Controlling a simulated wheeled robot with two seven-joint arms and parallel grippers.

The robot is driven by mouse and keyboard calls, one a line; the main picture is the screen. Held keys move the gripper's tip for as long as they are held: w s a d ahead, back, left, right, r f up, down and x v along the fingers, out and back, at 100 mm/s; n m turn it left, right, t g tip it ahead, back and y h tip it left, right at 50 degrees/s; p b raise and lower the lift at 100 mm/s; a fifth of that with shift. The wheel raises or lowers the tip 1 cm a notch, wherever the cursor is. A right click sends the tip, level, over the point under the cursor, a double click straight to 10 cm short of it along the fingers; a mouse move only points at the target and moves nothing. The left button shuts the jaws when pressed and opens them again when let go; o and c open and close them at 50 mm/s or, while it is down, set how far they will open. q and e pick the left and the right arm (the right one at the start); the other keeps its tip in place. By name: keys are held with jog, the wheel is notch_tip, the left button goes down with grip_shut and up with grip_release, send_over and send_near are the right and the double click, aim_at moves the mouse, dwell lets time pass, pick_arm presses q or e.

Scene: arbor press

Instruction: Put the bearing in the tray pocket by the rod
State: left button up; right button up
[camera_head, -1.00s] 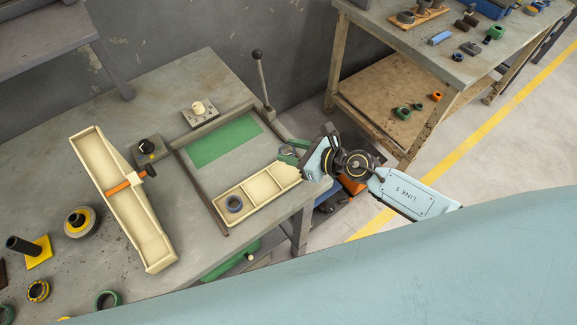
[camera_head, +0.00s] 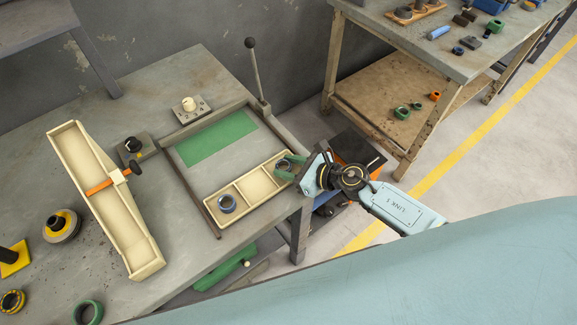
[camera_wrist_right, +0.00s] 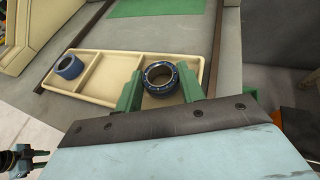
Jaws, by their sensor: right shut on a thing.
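The cream tray (camera_head: 236,184) has three pockets in a row and lies at the table's front right. My right gripper (camera_head: 284,166) is shut on a dark ring-shaped bearing (camera_wrist_right: 161,92) at the tray's right-end pocket. In the right wrist view the bearing sits between the green fingers (camera_wrist_right: 160,88), inside the pocket's outline; whether it touches the floor is unclear. A blue ring (camera_head: 227,209) lies in the left-end pocket; the middle pocket is empty. A grey rod (camera_head: 258,75) with a black ball stands behind.
A green mat (camera_head: 215,138) lies within the dark frame behind the tray. Rings and a yellow-based post (camera_head: 12,259) are at the far left. Another bench (camera_head: 400,45) is at right.

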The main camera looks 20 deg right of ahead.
jog(key=shift+f, duration=0.1)
jog(key=o, duration=0.8)
jog(key=shift+c, duration=0.2)
jog(key=shift+r, duration=0.2)
jog(key=v, duration=1.2)
